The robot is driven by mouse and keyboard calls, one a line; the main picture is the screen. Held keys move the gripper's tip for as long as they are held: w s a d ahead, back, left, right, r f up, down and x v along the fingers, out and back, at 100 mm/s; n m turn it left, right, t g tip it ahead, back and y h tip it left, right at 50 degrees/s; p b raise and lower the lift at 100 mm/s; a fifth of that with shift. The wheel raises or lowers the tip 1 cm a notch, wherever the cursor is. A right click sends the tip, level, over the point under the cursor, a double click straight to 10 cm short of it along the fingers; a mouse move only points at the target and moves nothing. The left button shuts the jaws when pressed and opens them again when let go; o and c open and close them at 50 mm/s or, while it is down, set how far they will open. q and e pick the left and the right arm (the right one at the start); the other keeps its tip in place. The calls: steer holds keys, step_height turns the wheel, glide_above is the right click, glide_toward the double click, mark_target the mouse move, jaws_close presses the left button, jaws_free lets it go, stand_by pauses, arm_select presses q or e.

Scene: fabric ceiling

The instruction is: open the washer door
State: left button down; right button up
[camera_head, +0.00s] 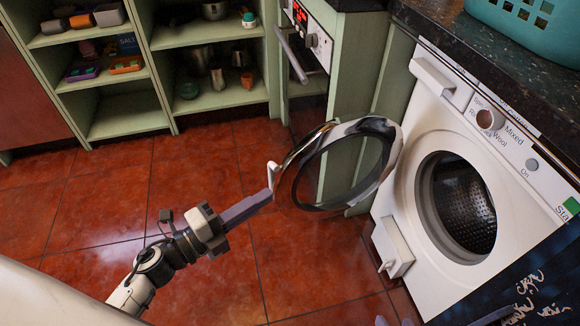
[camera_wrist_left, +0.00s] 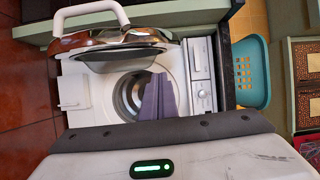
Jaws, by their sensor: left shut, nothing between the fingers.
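The white washer (camera_head: 410,195) stands at the right in the head view with its round drum opening (camera_head: 458,208) uncovered. Its round glass door (camera_head: 345,165) is swung wide out to the left, with the handle (camera_head: 271,174) on its left edge. My left gripper (camera_head: 268,196) is shut and empty, its fingertips close by the door's left rim just below the handle. I cannot tell whether they touch. In the left wrist view the shut fingers (camera_wrist_left: 157,98) overlap the drum opening, with the door (camera_wrist_left: 120,40) above. Purple-grey tips of my right gripper (camera_head: 492,316) show at the bottom edge, mostly cut off.
Green shelves (camera_head: 160,60) with pots and small items stand at the back. An oven (camera_head: 305,40) is behind the door. A dark counter (camera_head: 470,45) with a teal basket (camera_head: 530,25) lies over the washer. The red tile floor (camera_head: 90,200) at the left is clear.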

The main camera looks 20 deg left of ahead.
mark_target(290, 170)
arm_select(q)
steer(key=shift+m+g, duration=0.3)
steer(key=shift+m, duration=0.1)
steer(key=x, duration=0.3)
steer(key=a+b+x, duration=0.1)
steer(key=x, duration=0.3)
steer(key=w+b+x, duration=0.1)
steer(key=x, duration=0.2)
steer(key=shift+w+a+f, duration=0.15)
steer(key=shift+w+f, duration=0.05)
steer(key=shift+w, duration=0.1)
steer(key=shift+w+a+r, duration=0.1)
steer(key=shift+w+a, duration=0.3)
arm_select(e)
steer(key=shift+w+a+f+n+g, duration=0.2)
steer(key=shift+a+f+n+g, duration=0.2)
steer(key=shift+a+f+g, duration=0.25)
steer(key=shift+d+f, duration=0.1)
